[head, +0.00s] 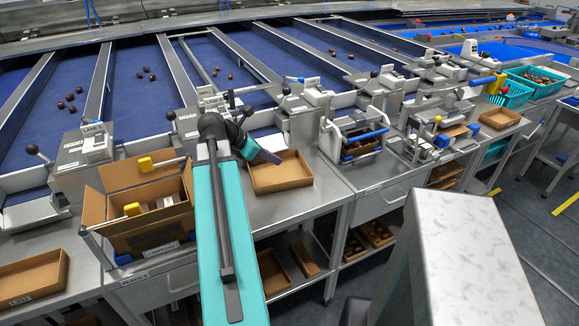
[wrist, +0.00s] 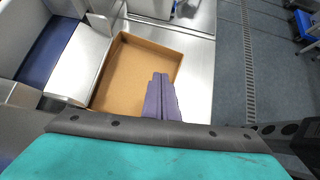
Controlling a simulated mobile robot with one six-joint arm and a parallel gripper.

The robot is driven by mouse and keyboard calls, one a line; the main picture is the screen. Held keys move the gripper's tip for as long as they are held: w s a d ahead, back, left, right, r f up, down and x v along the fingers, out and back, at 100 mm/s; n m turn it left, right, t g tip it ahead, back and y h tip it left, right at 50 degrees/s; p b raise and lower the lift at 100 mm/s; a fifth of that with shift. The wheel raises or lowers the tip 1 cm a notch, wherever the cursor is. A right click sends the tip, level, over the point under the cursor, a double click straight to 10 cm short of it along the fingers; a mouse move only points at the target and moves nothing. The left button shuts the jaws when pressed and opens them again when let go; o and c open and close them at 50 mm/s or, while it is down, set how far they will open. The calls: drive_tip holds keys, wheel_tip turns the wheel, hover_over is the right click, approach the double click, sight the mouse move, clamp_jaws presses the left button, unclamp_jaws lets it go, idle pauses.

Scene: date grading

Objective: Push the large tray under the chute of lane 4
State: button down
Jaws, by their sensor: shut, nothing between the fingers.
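A shallow brown cardboard tray (head: 282,184) lies empty on the steel bench in the middle of the head view. It fills the middle of the wrist view (wrist: 133,72). A sloped metal chute plate (wrist: 78,66) is beside the tray's left edge in that view; whether it overhangs the tray is unclear. In the wrist view, the fingers (wrist: 160,80) cover part of the tray's near right wall; contact is unclear.
A taller open carton (head: 140,235) stands left of my arm, with another shallow tray (head: 32,280) at the far left. A clamp frame with blue handles (head: 352,140) stands to the right. Bare steel bench (head: 322,200) lies right of the tray, ending at the front edge.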

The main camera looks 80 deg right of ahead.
drive_tip(key=shift+w, duration=0.15)
drive_tip(key=p, duration=0.2)
approach(307, 168)
wheel_tip(307, 168, down, 4)
drive_tip(key=shift+a+r, duration=0.15)
drive_tip(key=shift+s+d, duration=0.75)
drive_tip(key=shift+d, duration=0.05)
drive_tip(key=shift+s+d+p, duration=0.45)
drive_tip(key=shift+s+d, duration=0.15)
drive_tip(key=shift+s, duration=0.05)
drive_tip(key=shift+s+d+p, duration=0.6)
drive_tip(key=shift+s+d, duration=0.05)
drive_tip(key=shift+a, duration=0.1)
